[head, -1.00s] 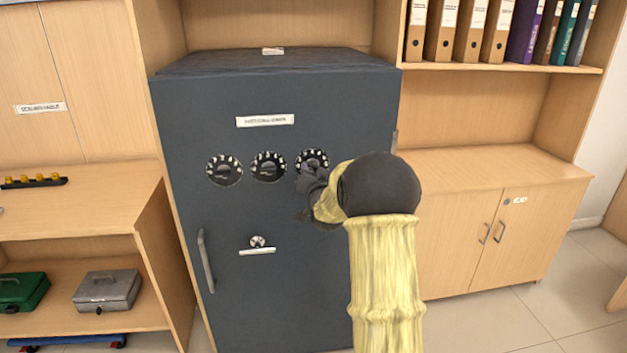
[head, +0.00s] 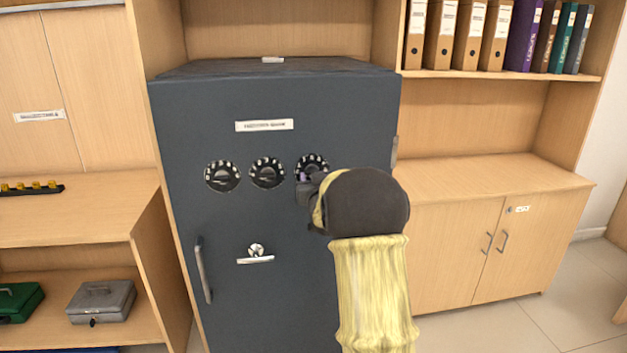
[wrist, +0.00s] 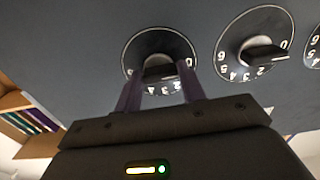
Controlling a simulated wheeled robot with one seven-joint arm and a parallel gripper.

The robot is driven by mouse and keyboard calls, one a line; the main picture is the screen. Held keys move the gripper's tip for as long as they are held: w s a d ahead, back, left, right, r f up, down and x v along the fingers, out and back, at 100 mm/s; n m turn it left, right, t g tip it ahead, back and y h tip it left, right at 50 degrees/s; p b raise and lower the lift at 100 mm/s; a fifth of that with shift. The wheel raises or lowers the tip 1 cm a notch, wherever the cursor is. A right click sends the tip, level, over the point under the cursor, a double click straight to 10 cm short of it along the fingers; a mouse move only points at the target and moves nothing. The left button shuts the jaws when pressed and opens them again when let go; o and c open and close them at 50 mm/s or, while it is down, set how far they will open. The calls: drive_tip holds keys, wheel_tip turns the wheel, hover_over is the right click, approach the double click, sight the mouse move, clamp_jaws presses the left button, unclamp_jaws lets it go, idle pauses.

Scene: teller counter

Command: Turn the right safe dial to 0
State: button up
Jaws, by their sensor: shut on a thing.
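The dark safe (head: 345,105) has three round black dials with white numbers in a row. The right dial (head: 312,161) shows its upper rim in the head view; my gripper (head: 308,185) and wrist cover its lower part. In the wrist view, which is upside down, the right dial (wrist: 153,34) is at the left. There my gripper (wrist: 159,70) has its two purple fingers shut on either side of the dial's dark knob. Digits show around the rim, but the knob's setting is partly hidden by the fingers.
The middle dial (head: 267,172) and left dial (head: 222,176) are close beside. Below are a small round lock with a bar (head: 255,255) and the safe's long handle (head: 203,270). A wooden cabinet (head: 455,240) stands right, and a shelf with cash boxes (head: 100,301) left.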

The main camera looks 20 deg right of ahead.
drive_tip(key=shift+f, duration=0.25)
drive_tip(key=o, duration=1)
drive_tip(key=shift+r, duration=0.1)
drive_tip(key=v, duration=1.7)
drive_tip(key=shift+s+a, duration=0.2)
